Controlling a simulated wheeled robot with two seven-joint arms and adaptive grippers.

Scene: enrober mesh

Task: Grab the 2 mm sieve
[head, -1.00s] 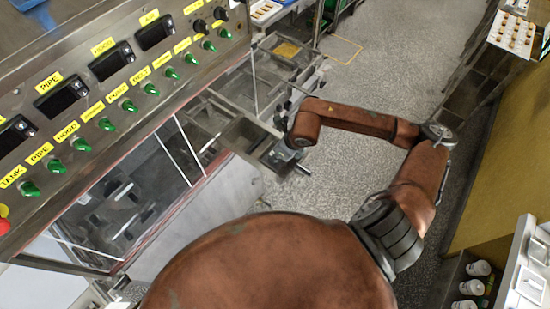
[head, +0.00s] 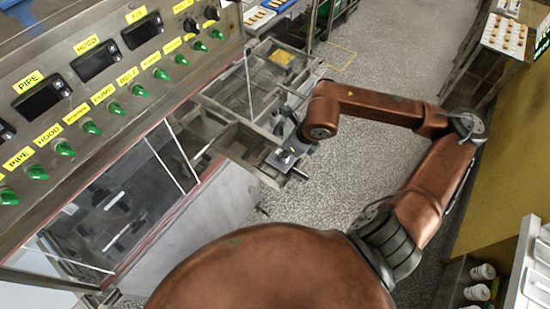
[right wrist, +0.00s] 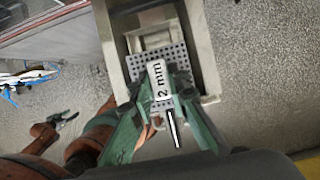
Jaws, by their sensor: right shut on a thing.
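The 2 mm sieve (right wrist: 143,66) is a grey perforated plate with a white "2 mm" tag, in the middle of the right wrist view. My right gripper (right wrist: 160,98) is shut on it, with a green finger on each side of the tag. The sieve lies over or in an open metal frame (right wrist: 205,60); I cannot tell whether it touches it. In the head view my right gripper (head: 288,150) is at the near end of the machine's metal troughs. A small copper arm with dark jaws, seemingly my left gripper (right wrist: 63,119), shows in the right wrist view.
The control panel (head: 110,75) with green knobs fills the upper left. The troughs (head: 240,140) stick out from the machine beside my arm. Speckled floor (head: 390,60) lies open behind it. A rack with a tray of pieces (head: 504,36) and a yellow wall (head: 500,150) stand at the right.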

